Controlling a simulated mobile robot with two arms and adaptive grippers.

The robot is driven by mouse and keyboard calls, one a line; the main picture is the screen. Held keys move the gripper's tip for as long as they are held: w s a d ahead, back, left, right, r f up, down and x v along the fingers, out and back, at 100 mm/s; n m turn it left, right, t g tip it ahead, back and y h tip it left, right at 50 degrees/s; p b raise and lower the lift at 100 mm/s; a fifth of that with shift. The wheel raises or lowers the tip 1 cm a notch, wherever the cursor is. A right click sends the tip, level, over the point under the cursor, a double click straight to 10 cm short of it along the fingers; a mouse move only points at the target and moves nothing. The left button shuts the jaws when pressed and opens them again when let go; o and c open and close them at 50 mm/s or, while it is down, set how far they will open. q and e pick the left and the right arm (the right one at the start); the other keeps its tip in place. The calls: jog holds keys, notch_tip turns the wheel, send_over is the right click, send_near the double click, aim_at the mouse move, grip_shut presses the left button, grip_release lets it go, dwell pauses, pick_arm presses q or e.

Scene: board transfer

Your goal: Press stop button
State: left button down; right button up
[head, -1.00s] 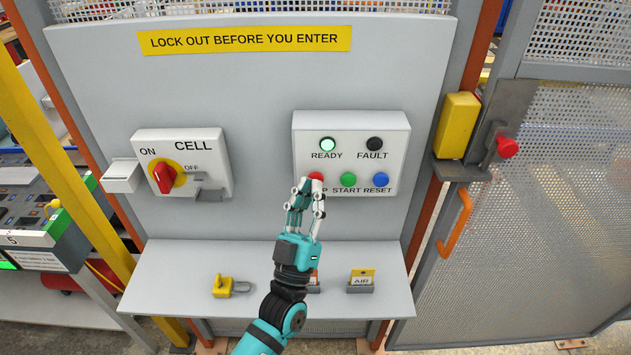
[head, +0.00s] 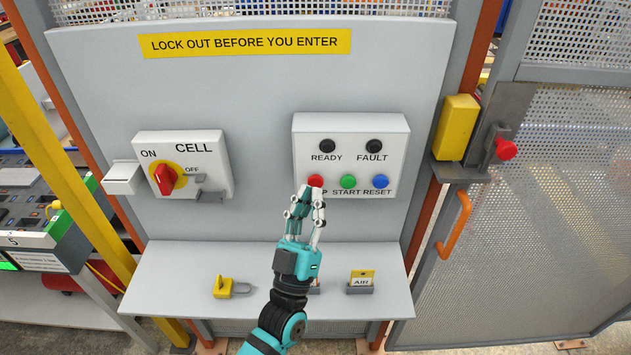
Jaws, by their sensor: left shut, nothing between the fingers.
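The red stop button (head: 315,181) is at the lower left of the white control box (head: 350,121), left of the green start button (head: 348,182) and the blue reset button (head: 380,182). Its label is mostly hidden behind my fingers; only a "P" shows. My left gripper (head: 311,192) is shut and empty, its fingertips just below the red button. I cannot tell whether they touch it. The ready lamp (head: 326,146) and the fault lamp (head: 373,146) are both dark. My right gripper is not in view.
A cell switch box (head: 206,146) with a red knob (head: 165,178) is on the panel's left. A yellow padlock (head: 224,288) and an AIR tag (head: 361,279) are on the shelf (head: 180,262). A mesh gate (head: 560,220) stands at right.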

pick_arm(q)
jog(key=s+p, duration=0.1)
jog(key=s, duration=0.4)
dwell(0.5)
jog(key=shift+w+f, duration=0.1)
dwell(0.6)
